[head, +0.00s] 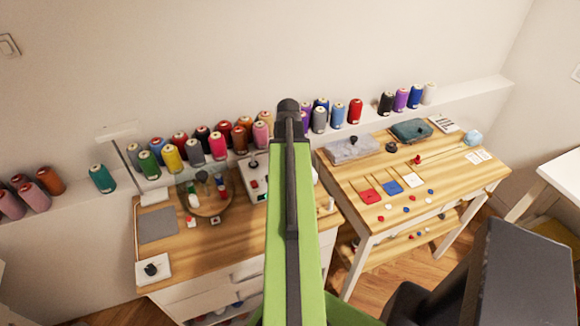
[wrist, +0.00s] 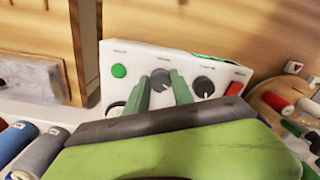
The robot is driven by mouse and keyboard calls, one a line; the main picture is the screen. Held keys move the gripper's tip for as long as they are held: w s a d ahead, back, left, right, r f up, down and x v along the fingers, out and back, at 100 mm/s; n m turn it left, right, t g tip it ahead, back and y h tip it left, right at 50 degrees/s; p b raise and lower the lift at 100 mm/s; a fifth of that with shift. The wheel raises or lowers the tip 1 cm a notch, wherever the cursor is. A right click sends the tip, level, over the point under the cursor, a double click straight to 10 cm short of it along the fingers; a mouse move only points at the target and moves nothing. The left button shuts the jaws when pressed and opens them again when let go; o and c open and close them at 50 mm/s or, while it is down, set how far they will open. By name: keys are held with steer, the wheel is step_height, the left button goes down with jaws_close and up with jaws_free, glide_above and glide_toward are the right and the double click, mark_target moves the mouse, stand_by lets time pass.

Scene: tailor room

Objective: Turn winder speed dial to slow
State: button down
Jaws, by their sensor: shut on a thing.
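The winder's white control box (wrist: 140,58) fills the middle of the wrist view. It carries a green button (wrist: 119,71), a grey round dial (wrist: 160,76), a black dial with a pale pointer line (wrist: 204,87) and a red switch (wrist: 235,88). My gripper (wrist: 162,82) has its two green fingers on either side of the grey dial and is shut on it. Its labels are too small to read. In the head view the box (head: 248,176) stands on the left wooden table, partly hidden by my arm; my fingertips are hidden there.
Thread spools line the wall ledge (head: 480,88) behind both tables. A round wooden stand (head: 214,207) with small spools is left of the box. The right table (head: 440,178) holds cloths, coloured squares and buttons. A grey mat (head: 158,225) lies on the left table.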

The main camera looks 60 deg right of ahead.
steer(key=shift+w+n, duration=0.1)
steer(key=shift+n, duration=0.2)
steer(key=c, duration=1.1)
jaws_free()
step_height(320, 180, up, 17)
steer(key=p, duration=1.7)
steer(key=shift+r, duration=0.2)
